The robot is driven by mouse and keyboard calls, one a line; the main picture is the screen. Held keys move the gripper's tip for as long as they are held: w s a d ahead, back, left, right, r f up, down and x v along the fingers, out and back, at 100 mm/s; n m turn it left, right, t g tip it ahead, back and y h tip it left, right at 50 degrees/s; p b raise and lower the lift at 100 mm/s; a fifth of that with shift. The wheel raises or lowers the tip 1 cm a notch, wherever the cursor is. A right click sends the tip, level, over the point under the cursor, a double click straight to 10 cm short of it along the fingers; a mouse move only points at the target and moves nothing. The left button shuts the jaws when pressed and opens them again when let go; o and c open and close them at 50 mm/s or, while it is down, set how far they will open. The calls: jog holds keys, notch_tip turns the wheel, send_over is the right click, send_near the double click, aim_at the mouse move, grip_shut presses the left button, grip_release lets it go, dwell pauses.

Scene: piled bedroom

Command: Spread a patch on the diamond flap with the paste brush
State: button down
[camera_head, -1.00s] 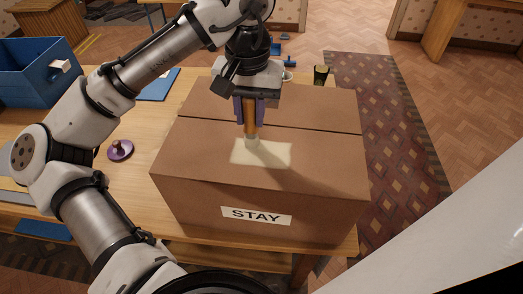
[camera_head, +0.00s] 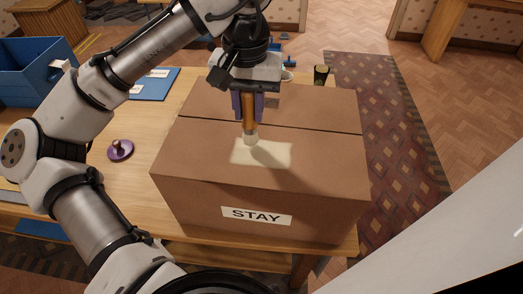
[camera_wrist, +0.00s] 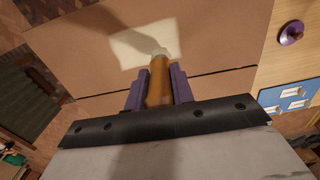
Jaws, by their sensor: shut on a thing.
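My gripper (camera_head: 248,108) is shut on the paste brush (camera_head: 249,123), which has an orange-brown handle and a pale tip pointing down. The brush also shows between the purple fingers in the wrist view (camera_wrist: 159,78). Its tip is at the upper left part of a cream patch (camera_head: 272,154); I cannot tell whether it touches. The patch lies on the front top flap of a brown cardboard box (camera_head: 190,150). It also shows in the wrist view (camera_wrist: 135,42). The box front has a white label reading STAY (camera_head: 256,216). No diamond mark is visible on the flap.
The box stands on a wooden table (camera_head: 139,175). A purple stamp-like object (camera_head: 120,150) sits left of it. A blue bin (camera_head: 38,78) and a blue board (camera_head: 154,84) are farther left. A dark cup (camera_head: 321,75) stands behind the box.

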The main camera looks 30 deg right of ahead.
jog(key=shift+f, duration=0.6)
jog(key=shift+f, duration=0.25)
dwell(0.3)
jog(key=shift+w+a, duration=0.45)
jog(key=shift+a, duration=0.2)
jog(key=shift+w+a, duration=0.45)
jog(key=shift+a, duration=0.2)
jog(key=shift+d+r, duration=0.1)
jog(key=shift+r, duration=1.05)
jog(key=shift+r+p, duration=0.3)
jog(key=shift+r, duration=2.2)
